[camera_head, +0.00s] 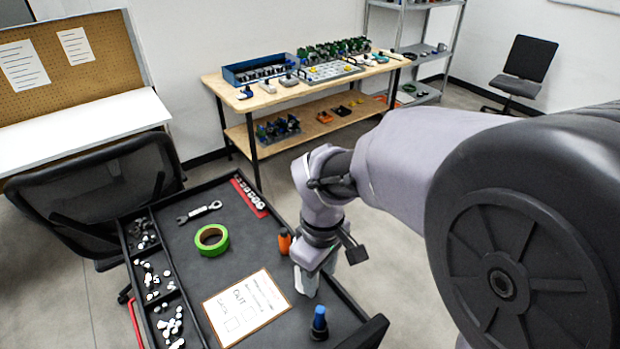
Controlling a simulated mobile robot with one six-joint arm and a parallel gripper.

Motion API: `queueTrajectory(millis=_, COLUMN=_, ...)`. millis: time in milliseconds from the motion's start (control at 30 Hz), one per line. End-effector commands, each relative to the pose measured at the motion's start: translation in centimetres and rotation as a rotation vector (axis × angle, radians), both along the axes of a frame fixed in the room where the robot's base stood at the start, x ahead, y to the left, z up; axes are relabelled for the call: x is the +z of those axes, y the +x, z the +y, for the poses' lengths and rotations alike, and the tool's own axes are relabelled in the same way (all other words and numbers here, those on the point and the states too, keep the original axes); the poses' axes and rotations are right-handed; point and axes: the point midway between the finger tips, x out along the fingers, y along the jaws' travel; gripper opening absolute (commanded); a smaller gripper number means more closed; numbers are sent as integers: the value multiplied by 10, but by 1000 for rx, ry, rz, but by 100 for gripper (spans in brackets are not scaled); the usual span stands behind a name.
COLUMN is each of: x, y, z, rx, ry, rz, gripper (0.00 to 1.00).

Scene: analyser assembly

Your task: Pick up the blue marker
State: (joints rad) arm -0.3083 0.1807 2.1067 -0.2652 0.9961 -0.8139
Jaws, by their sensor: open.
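The blue marker (319,319) stands upright near the front right of the black-topped cart (190,238), with a blue cap and a dark lower part. My gripper (306,284) is above the cart, just behind and slightly left of the marker in the picture. It is open and apart from the marker. Its fingertips are partly hidden, and I cannot tell its exact height above the cart top.
An orange object (284,241) stands close to my gripper's left. A printed card (246,306), green tape roll (211,240), wrench (199,212) and red socket rail (249,197) lie on the cart. Small-part bins (160,290) line its left side. A black chair (95,190) stands beside it.

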Motion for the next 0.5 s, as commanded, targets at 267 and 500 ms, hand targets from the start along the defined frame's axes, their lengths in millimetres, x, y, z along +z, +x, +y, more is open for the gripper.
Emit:
queueTrajectory(millis=267, x=-87, y=-2, z=-1, rx=3, ry=-3, rz=6, gripper=46)
queueTrajectory(millis=500, x=-121, y=-2, z=-1, rx=0, ry=0, rz=3, gripper=46)
